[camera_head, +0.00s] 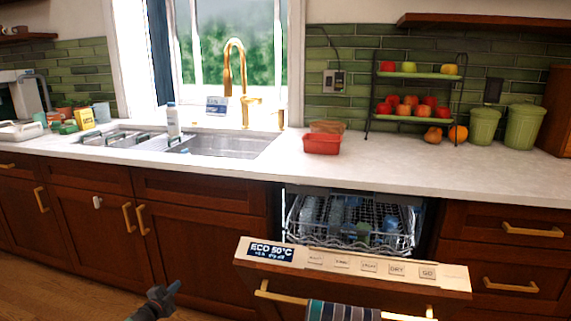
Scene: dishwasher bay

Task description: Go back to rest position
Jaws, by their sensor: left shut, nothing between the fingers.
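My left gripper (165,294) shows at the bottom of the head view, left of the middle. It is shut and empty, in the air in front of the lower cabinet doors. It is apart from the dishwasher. My right gripper is not in view. The dishwasher door (352,277) is tilted part-way open, with a control panel along its top edge. Behind it, a wire rack (350,232) holds several glasses or cups, partly hidden by the door.
The counter (400,165) runs across the view, with a sink (228,146) and gold tap (236,80). A red container (322,143), a two-tier fruit stand (412,118) and green canisters (523,127) stand on it. A towel (343,311) hangs on the dishwasher handle. Wooden floor (40,290) is clear at lower left.

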